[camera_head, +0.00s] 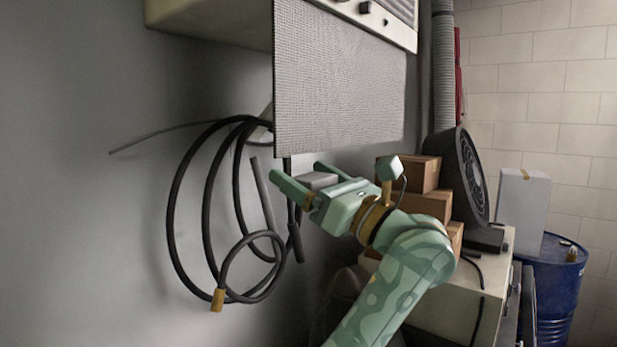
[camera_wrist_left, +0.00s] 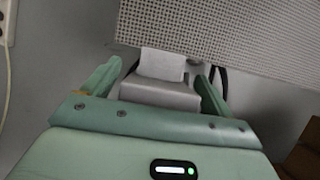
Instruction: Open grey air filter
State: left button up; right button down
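A grey perforated panel (camera_head: 338,85), which looks like the air filter, hangs from a cream wall unit (camera_head: 215,22). Its lower part also shows at the upper right of the left wrist view (camera_wrist_left: 235,35). A small grey block (camera_head: 319,179) sits just below the panel; I cannot tell whether it is joined to it. In the left wrist view the block (camera_wrist_left: 160,92) lies between or just beyond my fingers, with a pale upper face. My left gripper (camera_head: 296,171), green, is open below the panel, its fingers apart (camera_wrist_left: 158,76). My right gripper is out of view.
A looped black hose (camera_head: 178,205) hangs on the wall to the left. Cardboard boxes (camera_head: 425,203), a black fan (camera_head: 468,180) and a cream cabinet (camera_head: 455,300) stand to the right. A blue barrel (camera_head: 555,285) is at the far right.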

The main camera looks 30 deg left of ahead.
pick_arm(q)
jog(key=shift+d, duration=0.1)
jog(key=b+v, duration=0.3)
jog(key=v, duration=1.3)
jog(key=shift+d, duration=0.1)
